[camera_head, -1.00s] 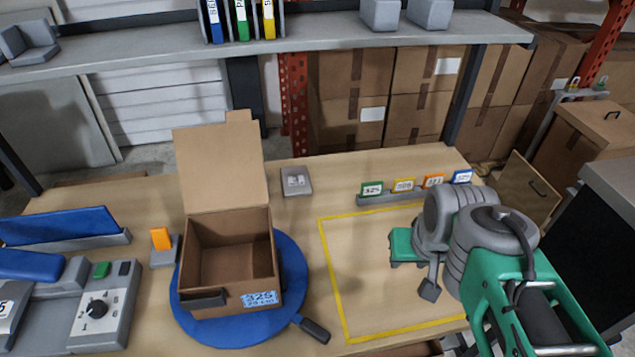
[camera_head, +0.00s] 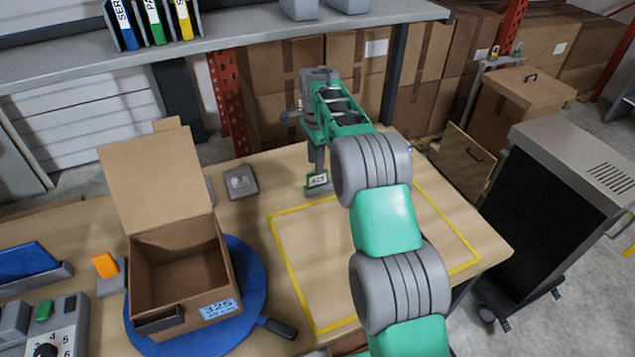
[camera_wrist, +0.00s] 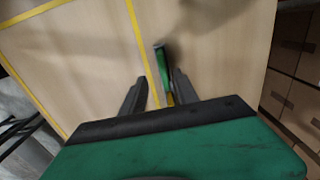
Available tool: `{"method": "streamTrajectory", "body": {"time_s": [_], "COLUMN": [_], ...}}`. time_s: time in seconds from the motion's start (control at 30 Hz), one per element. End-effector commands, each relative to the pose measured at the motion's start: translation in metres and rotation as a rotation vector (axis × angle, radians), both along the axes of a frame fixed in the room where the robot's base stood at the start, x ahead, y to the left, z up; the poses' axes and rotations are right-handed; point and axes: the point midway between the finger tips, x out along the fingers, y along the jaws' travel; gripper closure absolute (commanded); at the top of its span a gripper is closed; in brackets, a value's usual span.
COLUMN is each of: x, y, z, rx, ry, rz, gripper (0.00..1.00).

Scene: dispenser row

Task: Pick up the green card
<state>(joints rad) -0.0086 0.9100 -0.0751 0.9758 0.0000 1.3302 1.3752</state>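The green card (camera_head: 317,180), with a white number label, stands upright at the left end of the grey card rail (camera_head: 318,192). In the wrist view the green card (camera_wrist: 163,62) shows edge-on. My gripper (camera_head: 316,167) is above the card, pointing down. In the wrist view my gripper (camera_wrist: 158,78) is open, its fingers spread to either side of the card's line. Nothing is held. I cannot tell whether a finger touches the card. The rest of the rail is hidden behind my arm in the head view. A yellow card (camera_wrist: 170,99) shows partly in the wrist view.
An open cardboard box (camera_head: 180,270) sits on a blue turntable (camera_head: 247,290) at left. A small grey plate (camera_head: 240,182) lies left of the rail. A yellow outline (camera_head: 290,274) encloses bare table. A shelf (camera_head: 240,45) crosses the back.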

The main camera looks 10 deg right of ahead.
Motion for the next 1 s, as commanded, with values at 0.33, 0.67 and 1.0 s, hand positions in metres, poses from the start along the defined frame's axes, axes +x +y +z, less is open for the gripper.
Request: {"method": "streamTrajectory", "body": {"time_s": [0.33,0.67,1.0], "x": [0.005,0.008,0.007], "y": [-0.005,-0.006,-0.005], "z": [-0.047,-0.078,-0.078], "rx": [0.000,0.000,0.000], "ry": [0.005,0.000,0.000], "rz": [-0.011,-0.008,-0.008], "gripper": [0.64,0.64,0.86]}}
